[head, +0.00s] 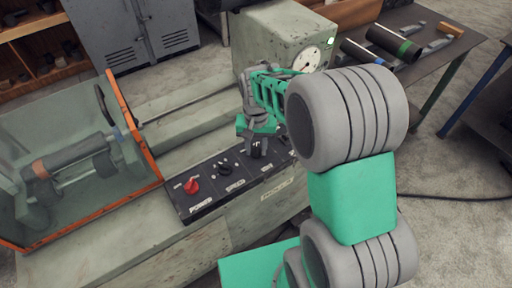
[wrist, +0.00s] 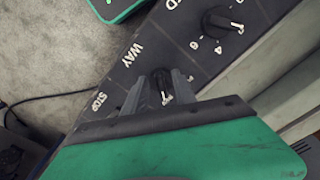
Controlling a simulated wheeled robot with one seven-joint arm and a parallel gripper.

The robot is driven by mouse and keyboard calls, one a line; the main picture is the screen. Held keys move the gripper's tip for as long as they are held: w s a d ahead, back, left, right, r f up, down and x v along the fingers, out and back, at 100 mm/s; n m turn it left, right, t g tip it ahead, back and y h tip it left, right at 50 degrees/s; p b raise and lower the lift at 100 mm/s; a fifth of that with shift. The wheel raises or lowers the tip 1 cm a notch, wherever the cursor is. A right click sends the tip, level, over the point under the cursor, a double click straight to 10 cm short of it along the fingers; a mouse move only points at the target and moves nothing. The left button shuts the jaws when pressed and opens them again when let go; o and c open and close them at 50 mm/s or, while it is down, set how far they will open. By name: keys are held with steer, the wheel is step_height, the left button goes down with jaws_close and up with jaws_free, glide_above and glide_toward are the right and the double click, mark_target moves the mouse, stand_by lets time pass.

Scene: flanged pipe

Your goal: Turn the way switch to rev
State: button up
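The way switch is a small black knob (wrist: 161,82) with a white pointer mark, beside the printed word WAY in the wrist view. My gripper (wrist: 160,92) has its two grey fingers spread, one on each side of the knob. I cannot tell whether they touch it. In the head view my gripper (head: 258,146) is low over the black control panel (head: 207,200) and hides the way switch. No rev mark can be read; my gripper covers the panel below the knob in the wrist view.
Another black knob (wrist: 222,22) with a numbered dial sits up and right of the way switch in the wrist view. A red knob (head: 192,186) and a black knob (head: 224,168) stand left of my gripper. An orange-edged clear guard (head: 128,130) rises at the left.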

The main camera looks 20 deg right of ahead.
mark_target(256, 151)
step_height(256, 151, up, 8)
steer(key=shift+f+b, duration=0.1)
steer(key=shift+b, duration=0.2)
